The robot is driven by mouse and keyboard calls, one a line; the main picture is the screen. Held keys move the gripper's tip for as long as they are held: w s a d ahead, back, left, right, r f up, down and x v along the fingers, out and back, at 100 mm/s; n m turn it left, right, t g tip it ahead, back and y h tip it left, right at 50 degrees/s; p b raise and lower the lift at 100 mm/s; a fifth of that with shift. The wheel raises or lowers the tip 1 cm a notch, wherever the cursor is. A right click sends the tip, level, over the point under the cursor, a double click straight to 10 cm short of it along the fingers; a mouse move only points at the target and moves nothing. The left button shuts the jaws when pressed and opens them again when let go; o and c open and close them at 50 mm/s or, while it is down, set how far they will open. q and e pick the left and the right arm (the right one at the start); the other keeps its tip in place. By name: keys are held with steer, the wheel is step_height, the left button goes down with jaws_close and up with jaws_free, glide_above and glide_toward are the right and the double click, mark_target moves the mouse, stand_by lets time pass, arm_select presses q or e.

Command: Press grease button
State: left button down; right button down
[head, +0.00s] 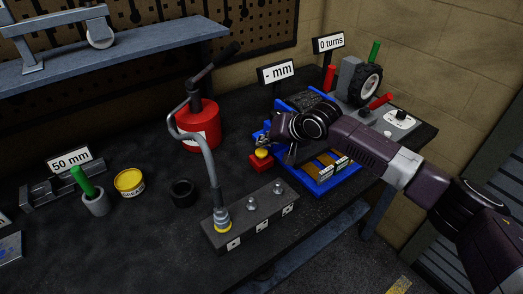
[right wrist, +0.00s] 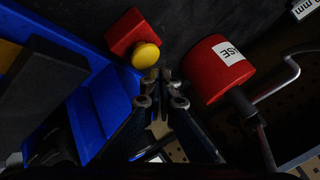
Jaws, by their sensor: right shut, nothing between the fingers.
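The yellow button (head: 262,151) sits on a small red block (head: 260,164) at the left edge of a blue tray (head: 317,188). The right wrist view shows the yellow button (right wrist: 146,56) and the red block (right wrist: 126,33) clearly. My right gripper (head: 288,154) is shut and empty, with its fingers pointing down just right of the button. In the right wrist view its fingertips (right wrist: 162,80) lie just below and right of the button; I cannot tell whether they touch it. My left gripper is not in view.
A red grease canister (head: 199,125) with a pump handle stands left of the button; it is close to the fingers in the wrist view (right wrist: 217,68). A grey fitting block (head: 250,215) with a curved hose stands in front. A wheel unit (head: 368,85) stands at the back right.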

mark_target(263, 151)
steer(key=shift+f, duration=0.15)
steer(key=shift+f, duration=0.25)
steer(key=shift+f, duration=0.65)
stand_by(0.8)
steer(key=shift+r+p, duration=0.1)
steer(key=shift+p, duration=0.2)
steer(key=shift+r+p, duration=0.95)
step_height(263, 151, up, 5)
steer(key=p, duration=0.5)
